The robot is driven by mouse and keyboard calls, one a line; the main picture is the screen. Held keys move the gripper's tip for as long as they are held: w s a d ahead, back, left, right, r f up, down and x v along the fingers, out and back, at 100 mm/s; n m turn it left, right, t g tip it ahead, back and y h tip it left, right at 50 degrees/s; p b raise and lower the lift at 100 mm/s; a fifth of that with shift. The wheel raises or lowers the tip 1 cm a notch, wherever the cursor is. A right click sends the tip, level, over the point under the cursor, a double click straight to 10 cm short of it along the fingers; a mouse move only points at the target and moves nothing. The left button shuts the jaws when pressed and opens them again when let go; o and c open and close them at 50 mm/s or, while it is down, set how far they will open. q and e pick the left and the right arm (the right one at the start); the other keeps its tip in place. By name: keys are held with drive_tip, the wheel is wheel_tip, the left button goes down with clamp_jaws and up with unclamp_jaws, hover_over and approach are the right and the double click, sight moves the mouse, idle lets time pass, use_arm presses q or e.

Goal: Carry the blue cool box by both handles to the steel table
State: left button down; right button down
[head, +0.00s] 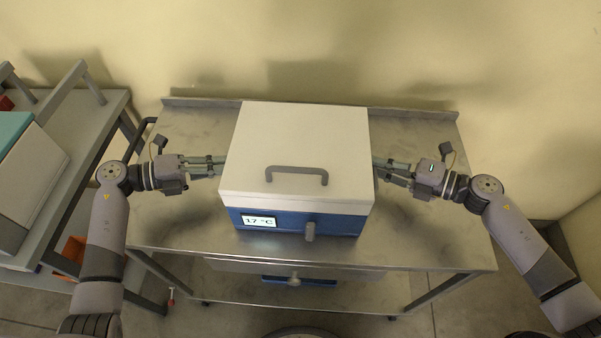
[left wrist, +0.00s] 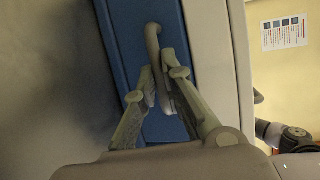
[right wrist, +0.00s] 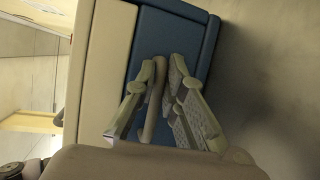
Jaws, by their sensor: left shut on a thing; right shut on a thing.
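The blue cool box (head: 340,221) has a white lid (head: 300,140) with a grey top handle and a display reading 17 °C. It is upright over the middle of the steel table (head: 420,235); I cannot tell whether its base touches the top. My left gripper (head: 220,166) is at its left side, shut on the left side handle (left wrist: 153,45). My right gripper (head: 378,170) is at its right side, shut on the right side handle (right wrist: 152,115). The blue side walls show behind the fingers in both wrist views. The side handles are hidden in the head view.
A grey shelf rack (head: 60,195) with a teal-and-grey case (head: 28,175) and an orange bin (head: 75,250) stands at the left. A wall is close behind the table. Bare steel shows on both sides of the box.

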wheel_tip(320, 180, up, 5)
drive_tip(key=p, duration=0.4)
drive_tip(key=shift+w+d, duration=0.1)
drive_tip(key=shift+d, duration=0.1)
idle(0.8)
